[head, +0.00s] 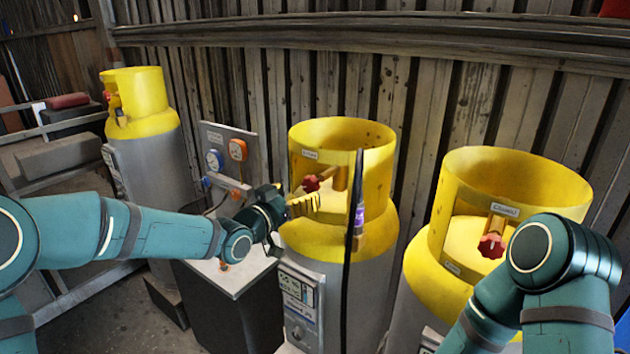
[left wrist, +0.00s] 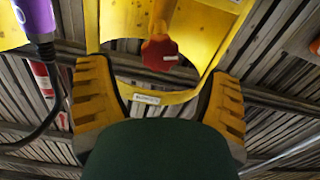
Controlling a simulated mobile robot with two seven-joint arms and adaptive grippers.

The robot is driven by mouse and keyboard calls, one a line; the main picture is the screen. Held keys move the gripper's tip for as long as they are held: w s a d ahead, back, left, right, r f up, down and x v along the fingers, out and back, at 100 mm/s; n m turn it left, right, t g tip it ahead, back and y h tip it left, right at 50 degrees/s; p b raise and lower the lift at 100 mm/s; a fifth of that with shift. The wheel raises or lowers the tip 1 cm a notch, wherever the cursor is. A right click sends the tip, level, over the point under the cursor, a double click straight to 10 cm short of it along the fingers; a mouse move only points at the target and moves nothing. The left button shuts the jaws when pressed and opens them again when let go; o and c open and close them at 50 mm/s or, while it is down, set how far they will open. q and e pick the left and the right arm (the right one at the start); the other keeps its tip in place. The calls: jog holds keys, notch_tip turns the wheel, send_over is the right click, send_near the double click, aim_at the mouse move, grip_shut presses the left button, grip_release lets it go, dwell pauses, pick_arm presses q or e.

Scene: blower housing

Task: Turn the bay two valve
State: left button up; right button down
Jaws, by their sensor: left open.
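The middle yellow-topped cylinder (head: 358,133) has a red valve knob (head: 311,183) inside the opening of its collar. My left gripper (head: 305,203) is open, with its yellow fingers at that opening, just below and in front of the knob. In the left wrist view, the red knob (left wrist: 160,52) lies beyond and between the two spread fingers (left wrist: 158,100), apart from both. A small label (left wrist: 146,99) sits on the collar rim there; its text is too small to read. My right arm shows at the right, but its gripper is out of view.
A black hose with a purple part (head: 359,216) hangs before the middle cylinder, right of my gripper. Another cylinder (head: 510,165) with a red knob stands right, and one (head: 135,90) stands far left. A gauge panel (head: 228,155) rises behind my left forearm.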

aim_at(309, 188)
pick_arm(q)
jog(key=p+x, duration=0.1)
jog(key=x, duration=0.6)
jog(key=shift+w, duration=0.1)
jog(key=shift+d, duration=0.1)
jog(key=c, duration=1.3)
